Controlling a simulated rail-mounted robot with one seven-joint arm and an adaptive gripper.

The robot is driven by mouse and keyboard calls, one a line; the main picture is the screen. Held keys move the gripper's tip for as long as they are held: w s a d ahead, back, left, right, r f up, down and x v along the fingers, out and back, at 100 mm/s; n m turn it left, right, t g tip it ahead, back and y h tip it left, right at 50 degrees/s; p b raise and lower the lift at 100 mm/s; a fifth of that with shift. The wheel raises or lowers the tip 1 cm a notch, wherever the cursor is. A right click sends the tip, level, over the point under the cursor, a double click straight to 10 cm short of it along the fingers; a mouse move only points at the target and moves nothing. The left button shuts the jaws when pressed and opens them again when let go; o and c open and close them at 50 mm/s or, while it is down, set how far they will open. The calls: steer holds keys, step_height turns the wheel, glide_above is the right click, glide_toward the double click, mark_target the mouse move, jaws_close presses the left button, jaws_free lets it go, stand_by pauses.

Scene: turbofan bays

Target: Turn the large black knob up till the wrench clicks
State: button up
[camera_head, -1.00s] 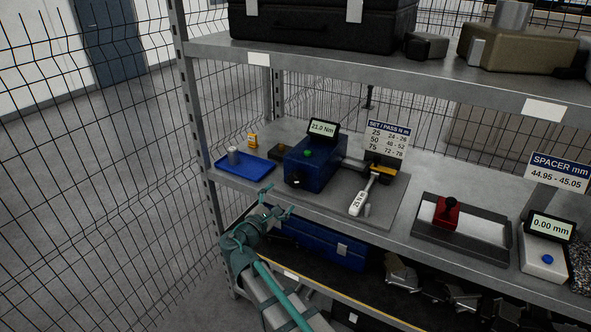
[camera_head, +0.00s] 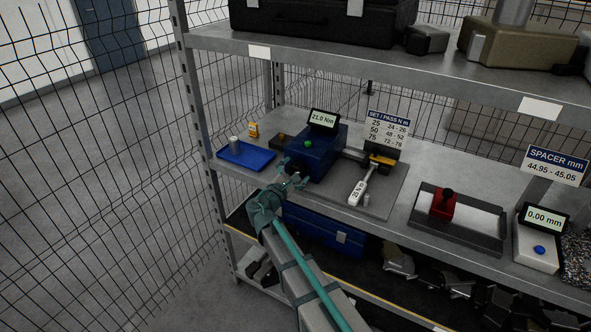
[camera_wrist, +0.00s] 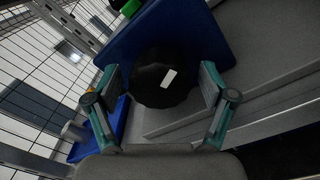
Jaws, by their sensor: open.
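The large black knob (camera_wrist: 160,78) with a white mark is on the front face of the blue tester box (camera_head: 318,158). In the wrist view the knob lies between the two open teal fingers of my gripper (camera_wrist: 158,90), with visible gaps; I cannot tell how deep the fingers reach. In the head view my gripper (camera_head: 290,180) is at the front of the box and hides the knob. The box has a green button (camera_head: 308,143) and a display (camera_head: 323,118) reading 21.0 Nm. The wrench (camera_head: 360,187), with a white handle marked 25 N m, lies to the right of the box.
A SET/PASS sign (camera_head: 388,129) stands behind the wrench. A blue tray (camera_head: 262,163) with a grey cylinder (camera_head: 234,145) is left of the box. A red block (camera_head: 443,204) and a 0.00 mm gauge (camera_head: 537,251) are farther right. The upper shelf (camera_head: 350,61) overhangs.

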steer(key=c, duration=1.2)
steer(key=shift+o, duration=0.2)
steer(key=shift+f+b, duration=0.15)
steer(key=shift+b, duration=0.35)
steer(key=shift+b, duration=0.45)
steer(key=shift+m+b, duration=0.5)
steer(key=shift+b, duration=0.1)
steer(key=o, duration=1.2)
steer(key=shift+c, duration=0.2)
